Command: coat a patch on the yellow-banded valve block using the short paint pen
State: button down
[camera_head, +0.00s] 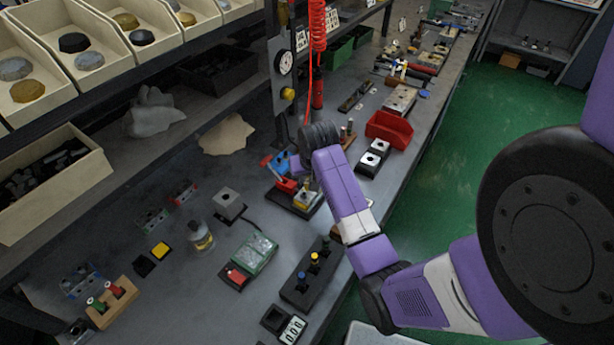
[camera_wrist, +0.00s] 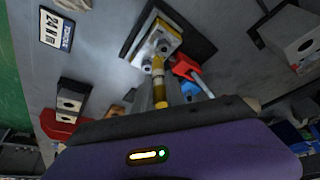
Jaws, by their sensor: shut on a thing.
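The yellow-banded valve block (camera_head: 306,200) sits on a black base on the bench, under my gripper in the head view. In the wrist view the block (camera_wrist: 154,44) shows a pale grey face with round ports and a yellow edge. My gripper (camera_wrist: 160,95) is shut on a slim pen with yellow and white parts, the paint pen (camera_wrist: 158,70). The pen points at the block, and its tip overlaps the block's near end. I cannot tell whether it touches. In the head view my arm hides most of the pen and gripper.
A red-and-blue item (camera_head: 284,183) lies right beside the block. A black rack (camera_head: 308,280) with coloured knobs, a green-topped box (camera_head: 254,253) and a red bin (camera_head: 390,128) stand nearby. A red coiled hose (camera_head: 317,25) hangs behind. The bench's right edge is close.

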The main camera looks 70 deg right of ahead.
jog(key=shift+f, duration=0.4)
dwell(0.3)
jog(key=shift+w+d+r, duration=0.1)
jog(key=shift+w, duration=0.3)
jog(key=shift+s+a+p, duration=0.25)
jog(key=shift+s+p, duration=0.25)
jog(key=shift+s, duration=0.3)
jog(key=shift+w+d, duration=0.1)
jog(key=shift+w, duration=0.2)
jog(key=shift+w+d, duration=0.1)
jog(key=shift+w, duration=0.2)
jog(key=shift+w, duration=0.2)
jog(key=shift+s+a, duration=0.2)
jog(key=shift+s, duration=0.55)
jog(key=shift+w+d, duration=0.15)
jog(key=shift+w, duration=0.2)
dwell(0.5)
